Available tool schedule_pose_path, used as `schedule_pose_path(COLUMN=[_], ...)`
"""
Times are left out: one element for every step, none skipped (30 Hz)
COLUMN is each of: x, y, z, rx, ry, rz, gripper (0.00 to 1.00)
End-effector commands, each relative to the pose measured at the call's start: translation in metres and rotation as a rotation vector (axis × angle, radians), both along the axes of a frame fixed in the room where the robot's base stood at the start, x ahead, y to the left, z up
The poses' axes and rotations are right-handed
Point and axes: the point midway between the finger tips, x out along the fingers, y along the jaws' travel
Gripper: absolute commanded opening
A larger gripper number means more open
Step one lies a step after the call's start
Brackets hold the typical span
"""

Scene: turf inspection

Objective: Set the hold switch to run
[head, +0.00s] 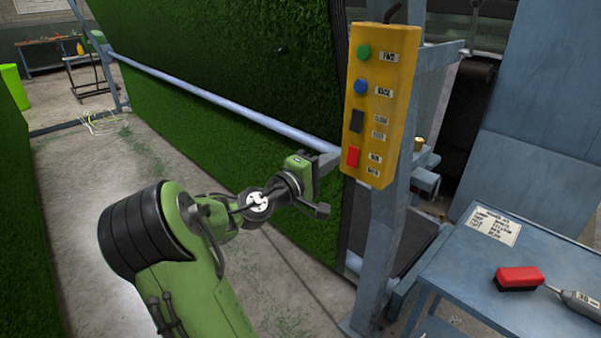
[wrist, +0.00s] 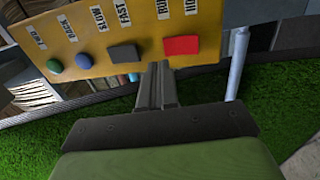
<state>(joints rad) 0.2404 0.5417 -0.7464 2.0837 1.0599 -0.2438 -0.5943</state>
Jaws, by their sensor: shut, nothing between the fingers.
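A yellow control box (head: 380,101) hangs on a grey-blue post. Its red switch (head: 352,156) is the lowest control, with small labels beside it that look like RUN above and HOLD below. In the wrist view the red switch (wrist: 181,45) lies at the right of the yellow panel. Which way it is tipped I cannot tell. My gripper (head: 331,161) is shut and empty, just left of the box's lower end. In the wrist view its fingertips (wrist: 157,68) are close to the panel, between the red switch and the dark switch (wrist: 123,53). Contact cannot be made out.
Above the red switch are a dark slow/fast switch (head: 356,120), a blue button (head: 361,87) and a green button (head: 364,52). A blue table (head: 505,255) at right holds a red-headed brush (head: 519,279). A turf sheet and a long rail (head: 220,102) stand behind my arm.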

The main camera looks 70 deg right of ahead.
Motion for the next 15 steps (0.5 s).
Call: schedule_pose_path(x=[0.006,0.008,0.011,0.013,0.015,0.019,0.021,0.024,0.026,0.029,0.030,0.033,0.034,0.035,0.035], y=[0.009,0.014,0.021,0.026,0.031,0.039,0.045,0.050,0.057,0.063,0.067,0.073,0.076,0.079,0.082], z=[0.000,0.001,0.002,0.002,0.003,0.004,0.005,0.005,0.007,0.007,0.008,0.009,0.009,0.010,0.010], rx=[0.003,0.002,0.003,0.003,0.003,0.003,0.003,0.003,0.002,0.002,0.001,0.002,0.001,0.001,0.001], ry=[-0.001,0.000,0.000,-0.001,-0.002,0.000,0.001,0.000,0.000,-0.001,0.000,0.001,0.001,0.000,0.000], rz=[0.007,0.008,0.007,0.007,0.008,0.008,0.009,0.008,0.008,0.009,0.008,0.007,0.006,0.005,0.003], gripper=[0.00,0.00,0.00,0.00,0.00,0.00,0.00,0.00,0.00,0.00,0.00,0.00,0.00,0.00,0.00])
